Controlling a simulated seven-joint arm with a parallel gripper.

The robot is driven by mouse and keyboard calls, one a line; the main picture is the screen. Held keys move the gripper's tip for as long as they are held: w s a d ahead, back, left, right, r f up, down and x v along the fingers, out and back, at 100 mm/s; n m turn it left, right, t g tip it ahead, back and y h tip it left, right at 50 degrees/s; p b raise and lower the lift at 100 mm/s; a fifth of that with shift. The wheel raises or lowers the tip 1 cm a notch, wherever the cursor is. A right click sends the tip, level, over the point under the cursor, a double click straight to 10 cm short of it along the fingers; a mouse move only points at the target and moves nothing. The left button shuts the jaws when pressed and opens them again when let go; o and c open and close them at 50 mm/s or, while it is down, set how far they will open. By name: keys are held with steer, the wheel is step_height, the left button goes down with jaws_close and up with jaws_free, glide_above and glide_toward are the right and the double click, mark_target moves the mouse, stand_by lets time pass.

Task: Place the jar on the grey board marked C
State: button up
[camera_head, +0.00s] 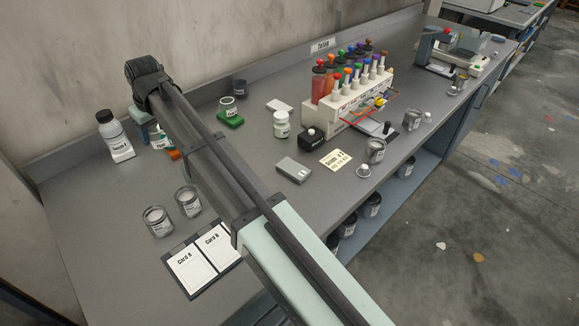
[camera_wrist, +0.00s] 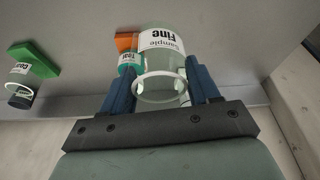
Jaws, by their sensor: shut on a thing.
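In the wrist view, my gripper (camera_wrist: 160,78) is shut on a clear jar (camera_wrist: 161,62) with a white label reading "Sample Fine". The jar sits between the two blue fingers, with its rim toward the camera. In the head view, my arm hides most of the gripper and held jar; a blue finger shows at the left. A flat grey board (camera_head: 293,170) lies mid-bench, apparently bare; its marking is not readable.
A green board (camera_head: 230,121) bears a small jar (camera_head: 227,104). A white bottle (camera_head: 114,135) stands at the left. Two glass jars (camera_head: 188,201) stand near the card mat (camera_head: 190,293). A bottle rack (camera_head: 338,112) and black block (camera_head: 311,138) lie beyond the grey board.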

steer(key=w+d+r+m, duration=0.2)
steer(key=w+d, duration=0.5)
steer(key=d, duration=0.5)
steer(key=m+t+h, duration=0.1)
steer(key=m+h, duration=0.1)
steer(key=m, duration=0.2)
glide_above(293, 166)
steer(key=shift+s+f, duration=0.1)
steer(key=shift+f, duration=5.15)
steer(key=shift+f, duration=0.1)
steer(key=o, duration=1)
steer(key=shift+o, duration=0.2)
